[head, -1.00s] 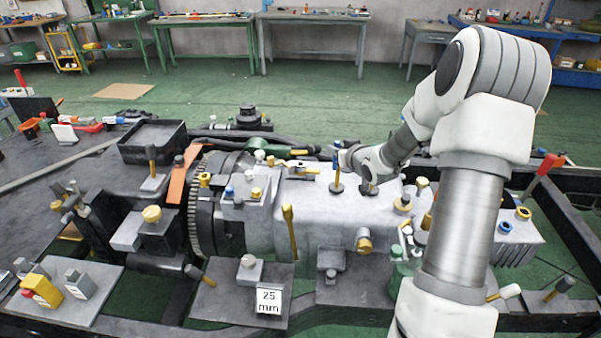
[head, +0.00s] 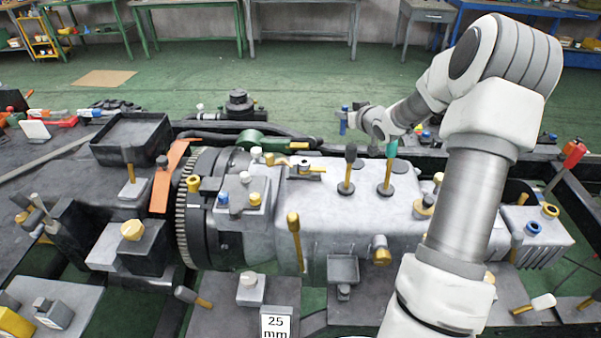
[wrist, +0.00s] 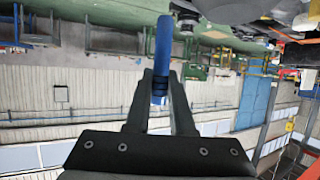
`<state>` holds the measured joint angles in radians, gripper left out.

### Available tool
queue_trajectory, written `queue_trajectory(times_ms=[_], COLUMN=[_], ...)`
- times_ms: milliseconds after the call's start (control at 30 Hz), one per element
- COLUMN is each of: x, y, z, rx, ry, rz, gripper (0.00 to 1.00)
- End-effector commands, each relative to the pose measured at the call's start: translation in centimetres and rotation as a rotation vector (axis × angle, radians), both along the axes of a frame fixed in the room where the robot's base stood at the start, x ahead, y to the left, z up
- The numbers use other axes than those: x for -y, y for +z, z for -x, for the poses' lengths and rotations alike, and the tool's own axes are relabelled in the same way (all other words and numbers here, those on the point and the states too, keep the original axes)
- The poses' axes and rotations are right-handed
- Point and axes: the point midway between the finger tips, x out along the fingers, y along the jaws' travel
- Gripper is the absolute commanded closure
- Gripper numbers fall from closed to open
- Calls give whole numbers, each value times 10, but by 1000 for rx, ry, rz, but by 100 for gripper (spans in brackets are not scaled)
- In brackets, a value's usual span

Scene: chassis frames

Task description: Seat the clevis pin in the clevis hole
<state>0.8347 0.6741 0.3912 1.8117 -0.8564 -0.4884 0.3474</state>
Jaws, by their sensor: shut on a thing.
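My gripper (head: 352,118) is shut on a slim blue pin, taken as the clevis pin (head: 344,121), and holds it roughly upright in the head view. It appears above the back edge of the grey gearbox housing (head: 330,215). In the wrist view the blue pin (wrist: 163,45) sits between the two dark fingers (wrist: 160,85) and extends beyond their tips. A small linkage with a yellow rod (head: 306,168) lies on top of the housing. I cannot tell for sure which opening is the clevis hole.
Two upright yellow levers, with a black knob (head: 350,152) and a green knob (head: 391,148), stand on the housing. A toothed ring (head: 185,215) and a dark tray (head: 132,136) are at left. A red-handled lever (head: 574,152) is at right. Green floor lies open behind.

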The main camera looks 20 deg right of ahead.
Motion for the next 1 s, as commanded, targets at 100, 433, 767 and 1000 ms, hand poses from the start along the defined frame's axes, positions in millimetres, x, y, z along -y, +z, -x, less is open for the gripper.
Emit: queue_trajectory(times_ms=[100,433,767,1000], x=[-2,-61,-113,-116], y=[-11,-46,-78,-101], z=[0,-7,-12,-12], rx=[2,0,2,-1], ry=[1,7,1,-1], rz=[2,-2,1,-1], gripper=[100,100,100,100])
